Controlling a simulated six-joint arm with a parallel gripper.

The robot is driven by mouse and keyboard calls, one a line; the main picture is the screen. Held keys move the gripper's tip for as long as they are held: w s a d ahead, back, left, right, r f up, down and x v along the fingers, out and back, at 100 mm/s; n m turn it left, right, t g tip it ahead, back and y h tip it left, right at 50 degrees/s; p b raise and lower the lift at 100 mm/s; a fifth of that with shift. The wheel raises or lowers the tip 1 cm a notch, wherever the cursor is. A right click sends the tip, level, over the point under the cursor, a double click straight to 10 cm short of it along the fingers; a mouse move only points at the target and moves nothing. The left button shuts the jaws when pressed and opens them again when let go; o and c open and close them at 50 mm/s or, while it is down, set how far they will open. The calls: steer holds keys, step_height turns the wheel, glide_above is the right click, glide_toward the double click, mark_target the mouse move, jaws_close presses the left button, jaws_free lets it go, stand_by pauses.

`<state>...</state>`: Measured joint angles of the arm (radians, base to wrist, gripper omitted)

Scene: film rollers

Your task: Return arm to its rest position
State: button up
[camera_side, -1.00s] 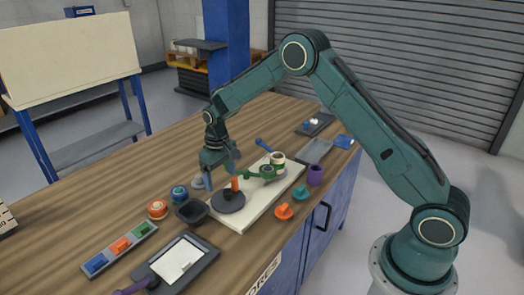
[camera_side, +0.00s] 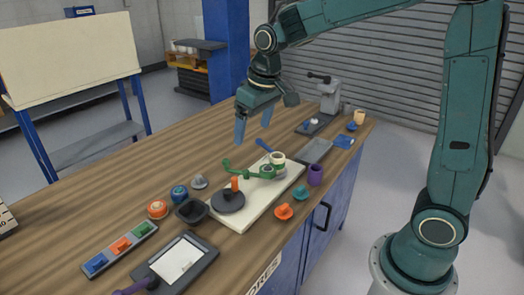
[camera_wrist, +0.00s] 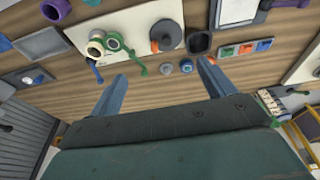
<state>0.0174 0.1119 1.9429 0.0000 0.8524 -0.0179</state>
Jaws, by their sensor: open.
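My gripper (camera_side: 254,130) is open and empty, raised above the wooden workbench behind the cream board. In the wrist view its two blue fingers (camera_wrist: 160,92) stand wide apart with nothing between them. The cream board (camera_side: 255,208) carries a dark round disc (camera_side: 228,203) with an orange upright piece (camera_side: 235,184), a green arm-shaped part (camera_side: 245,173) and a pale roller (camera_side: 277,160). The gripper touches none of them.
A dark square bowl (camera_side: 192,212), an orange-topped round piece (camera_side: 157,209) and a blue one (camera_side: 179,194) stand left of the board. A purple cup (camera_side: 316,174) stands right of it. A grey machine (camera_side: 330,95) stands at the bench's far end.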

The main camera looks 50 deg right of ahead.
steer(key=s+r+t, duration=0.1)
steer(key=s+r, duration=0.1)
steer(key=s, duration=0.9)
steer(key=s+r+t, duration=0.1)
steer(key=s+t, duration=0.1)
steer(key=s, duration=1)
steer(key=shift+a+r, duration=0.35)
steer(key=shift+r, duration=0.05)
steer(key=shift+w, duration=0.15)
